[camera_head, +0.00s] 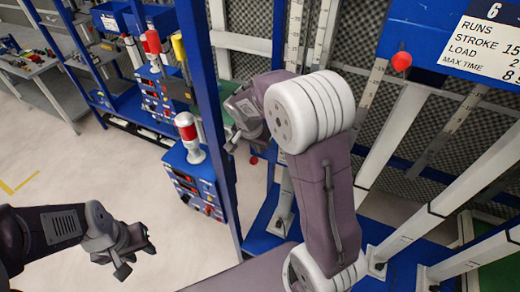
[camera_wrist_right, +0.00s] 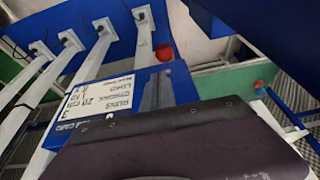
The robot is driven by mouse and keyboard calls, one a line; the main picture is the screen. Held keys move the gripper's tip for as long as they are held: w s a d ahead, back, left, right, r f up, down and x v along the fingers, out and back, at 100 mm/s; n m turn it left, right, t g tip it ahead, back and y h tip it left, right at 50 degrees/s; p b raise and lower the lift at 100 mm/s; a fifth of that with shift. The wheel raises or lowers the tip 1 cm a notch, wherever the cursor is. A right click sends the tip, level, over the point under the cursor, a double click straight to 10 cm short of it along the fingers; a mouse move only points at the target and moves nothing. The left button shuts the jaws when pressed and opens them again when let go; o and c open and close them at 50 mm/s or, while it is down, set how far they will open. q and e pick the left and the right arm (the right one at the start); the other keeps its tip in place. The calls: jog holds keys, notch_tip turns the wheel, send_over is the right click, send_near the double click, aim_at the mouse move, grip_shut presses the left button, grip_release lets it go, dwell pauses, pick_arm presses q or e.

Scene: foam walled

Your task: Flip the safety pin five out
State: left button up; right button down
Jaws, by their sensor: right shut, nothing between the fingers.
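A red ball knob (camera_head: 401,61) stands at a white upright beside the placard marked 6 (camera_head: 492,40) in the head view. Another small red knob (camera_head: 253,160) shows below my right gripper. The right wrist view shows a red knob (camera_wrist_right: 165,52) beside an upside-down placard (camera_wrist_right: 98,100), whose number I cannot read for sure. I cannot tell which knob belongs to pin five. My right gripper (camera_head: 243,138) is shut and empty, near the blue post, partly hidden by my arm. My left gripper (camera_head: 136,261) hangs low at the left, away from the rack; its jaw opening is unclear.
A blue control box (camera_head: 194,178) with a red-and-white lamp (camera_head: 187,130) stands left of the blue post (camera_head: 205,90). White slanted bars (camera_head: 392,135) fill the right side. A workbench (camera_head: 30,65) is far left. The floor (camera_head: 80,160) between is clear.

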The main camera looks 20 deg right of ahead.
aim_at(257, 162)
jog(key=x, duration=0.4)
jog(key=shift+w, duration=0.2)
jog(key=shift+s+r, duration=0.1)
jog(key=s+a+b, duration=0.2)
jog(key=shift+a+f, duration=0.25)
jog(key=shift+a, duration=0.05)
jog(key=shift+s+r, duration=0.1)
